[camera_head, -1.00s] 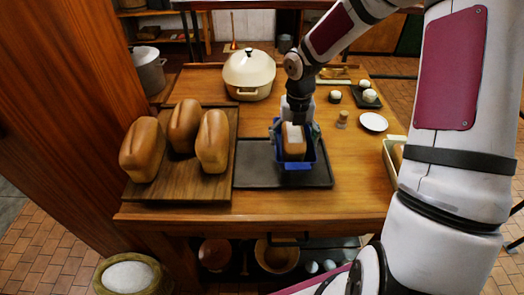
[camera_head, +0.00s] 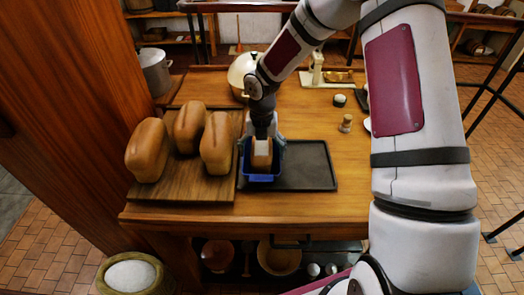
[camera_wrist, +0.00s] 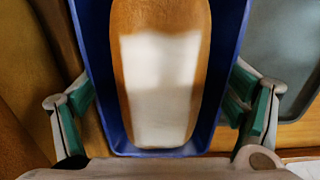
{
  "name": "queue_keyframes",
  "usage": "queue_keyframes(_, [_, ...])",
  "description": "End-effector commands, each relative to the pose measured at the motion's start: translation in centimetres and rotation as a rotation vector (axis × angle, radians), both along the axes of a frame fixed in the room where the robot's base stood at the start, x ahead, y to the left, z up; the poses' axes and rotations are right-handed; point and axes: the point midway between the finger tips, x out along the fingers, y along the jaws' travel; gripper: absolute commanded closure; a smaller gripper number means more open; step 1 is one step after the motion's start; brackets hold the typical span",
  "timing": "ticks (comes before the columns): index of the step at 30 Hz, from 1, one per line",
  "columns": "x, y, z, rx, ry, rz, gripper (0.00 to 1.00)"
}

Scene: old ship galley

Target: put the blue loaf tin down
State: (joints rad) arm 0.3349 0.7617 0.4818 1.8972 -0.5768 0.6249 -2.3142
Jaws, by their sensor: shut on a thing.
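The blue loaf tin (camera_head: 264,178) holds a brown loaf (camera_head: 262,160) with a pale patch on its top. My gripper (camera_head: 263,147) is shut on the tin, with fingers at both sides. In the wrist view the tin's blue wall (camera_wrist: 232,70) frames the loaf (camera_wrist: 160,20), and the teal finger pads of my gripper (camera_wrist: 158,120) flank it. The tin is over the left end of the dark tray (camera_head: 310,165). I cannot tell whether its base touches the tray.
A wooden board (camera_head: 190,187) with three loaves (camera_head: 147,150) lies close left of the tin. The tray's right part is bare. A cream pot (camera_head: 238,72) stands behind, and a small wooden-coloured shaker (camera_head: 346,123) stands at the right. The table's front edge is near.

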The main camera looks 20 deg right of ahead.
Motion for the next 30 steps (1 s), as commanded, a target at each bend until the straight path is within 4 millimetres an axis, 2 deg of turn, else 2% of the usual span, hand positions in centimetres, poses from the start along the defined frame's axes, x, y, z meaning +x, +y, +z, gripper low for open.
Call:
queue_keyframes(10, [0.1, 0.0, -0.2, 0.0, -0.003, 0.001, 0.48])
queue_keyframes(11, [0.0, 0.0, -0.3, 0.0, -0.001, 0.001, 0.07])
queue_keyframes(12, [0.0, 0.0, -0.2, 0.0, -0.001, 0.0, 0.0])
queue_keyframes(23, [0.0, 0.0, -0.1, -0.001, -0.002, 0.0, 0.0])
queue_keyframes(26, [0.1, -0.1, 0.4, 0.0, -0.003, 0.0, 0.0])
queue_keyframes(30, [0.2, -0.1, 2.4, -0.001, -0.005, -0.001, 0.0])
